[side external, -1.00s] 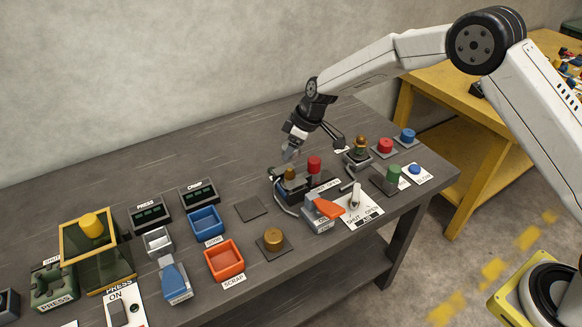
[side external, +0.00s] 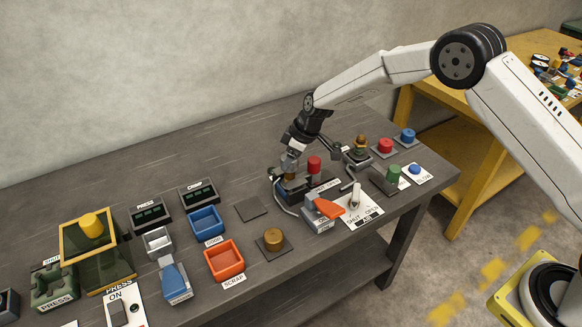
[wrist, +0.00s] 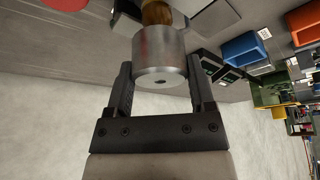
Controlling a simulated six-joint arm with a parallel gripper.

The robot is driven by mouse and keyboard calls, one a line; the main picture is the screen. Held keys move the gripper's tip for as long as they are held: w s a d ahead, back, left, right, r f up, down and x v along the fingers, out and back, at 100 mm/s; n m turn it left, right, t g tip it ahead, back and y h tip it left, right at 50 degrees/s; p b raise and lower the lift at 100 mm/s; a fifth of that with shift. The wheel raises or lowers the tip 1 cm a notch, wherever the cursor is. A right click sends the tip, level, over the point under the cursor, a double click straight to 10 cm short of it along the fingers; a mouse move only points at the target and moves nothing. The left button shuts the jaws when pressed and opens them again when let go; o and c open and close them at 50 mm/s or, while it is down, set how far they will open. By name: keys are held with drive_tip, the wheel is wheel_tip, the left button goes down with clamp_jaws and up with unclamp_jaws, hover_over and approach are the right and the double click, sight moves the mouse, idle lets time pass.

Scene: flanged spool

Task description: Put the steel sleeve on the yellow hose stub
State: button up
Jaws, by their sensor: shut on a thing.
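My gripper (side external: 291,160) is shut on the steel sleeve, a short silver cylinder (wrist: 160,55) that shows between the two fingers in the wrist view. The sleeve points down at a brownish-yellow stub (wrist: 157,12), which I take to be the yellow hose stub. In the side view this stub (side external: 290,176) stands in a dark holder (side external: 292,190), directly under my gripper. The sleeve lines up with the stub and is at its top end. I cannot tell how far it is around the stub, as the meeting point is partly hidden.
A red cylinder (side external: 314,165) stands close to the right of the holder. An orange-handled valve (side external: 325,208) and an upright lever (side external: 356,195) are in front. A second holder with a brownish post (side external: 360,143) is behind right. A blue bin (side external: 205,221) and orange bin (side external: 224,260) are left.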

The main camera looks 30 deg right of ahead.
drive_tip(key=shift+f, duration=0.6)
drive_tip(key=o, duration=1.2)
drive_tip(key=shift+r, duration=0.15)
drive_tip(key=shift+d+r, duration=0.1)
drive_tip(key=shift+r, duration=0.65)
drive_tip(key=v, duration=1.1)
drive_tip(key=shift+s+r, duration=0.15)
